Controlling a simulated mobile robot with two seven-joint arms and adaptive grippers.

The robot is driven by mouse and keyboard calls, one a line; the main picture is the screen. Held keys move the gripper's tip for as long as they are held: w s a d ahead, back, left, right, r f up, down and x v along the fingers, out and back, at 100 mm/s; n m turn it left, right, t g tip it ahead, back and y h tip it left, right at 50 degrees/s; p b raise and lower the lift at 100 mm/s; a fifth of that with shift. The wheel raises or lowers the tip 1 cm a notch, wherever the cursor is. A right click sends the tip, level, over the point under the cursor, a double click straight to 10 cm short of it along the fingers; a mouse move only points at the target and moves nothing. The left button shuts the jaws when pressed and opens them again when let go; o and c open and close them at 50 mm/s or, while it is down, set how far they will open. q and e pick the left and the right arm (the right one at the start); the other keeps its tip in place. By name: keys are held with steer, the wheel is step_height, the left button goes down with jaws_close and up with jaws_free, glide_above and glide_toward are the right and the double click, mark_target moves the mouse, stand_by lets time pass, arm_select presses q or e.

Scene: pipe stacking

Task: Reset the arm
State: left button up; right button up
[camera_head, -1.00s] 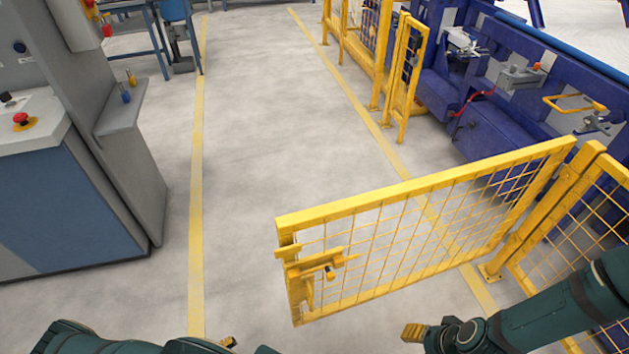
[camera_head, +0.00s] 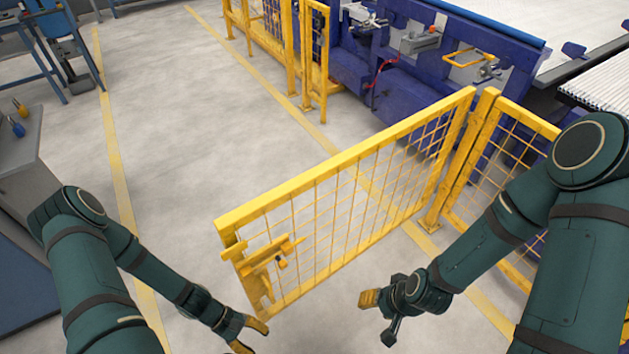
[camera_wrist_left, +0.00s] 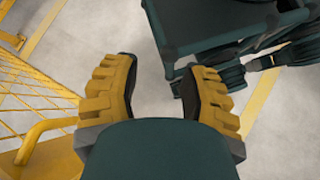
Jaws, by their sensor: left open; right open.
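My left arm reaches in from the lower left of the head view. My left gripper (camera_head: 254,338) is low in the picture, just in front of the yellow gate's latch end, apart from it as far as I can see. In the left wrist view the left gripper (camera_wrist_left: 157,90) has its two yellow fingers spread, with nothing between them but floor and dark green parts of mine behind. My right arm comes in from the right. My right gripper (camera_head: 372,300) points left in front of the gate, with no object visible in it.
A yellow mesh gate (camera_head: 345,200) stands swung open across the middle, with a latch (camera_head: 270,257) at its near end. Blue machinery (camera_head: 410,80) is behind the fence. A grey cabinet (camera_head: 30,150) is at the left. The floor (camera_head: 190,130) between is clear.

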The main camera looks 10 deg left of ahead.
arm_select(q)
steer(key=w+d+r+m+t+y, duration=0.4)
steer(key=w+d+r+m, duration=0.5)
steer(key=r, duration=0.3)
steer(key=shift+d+r+m+y, duration=0.15)
steer(key=shift+r+m+y, duration=0.1)
steer(key=shift+m+y, duration=0.6)
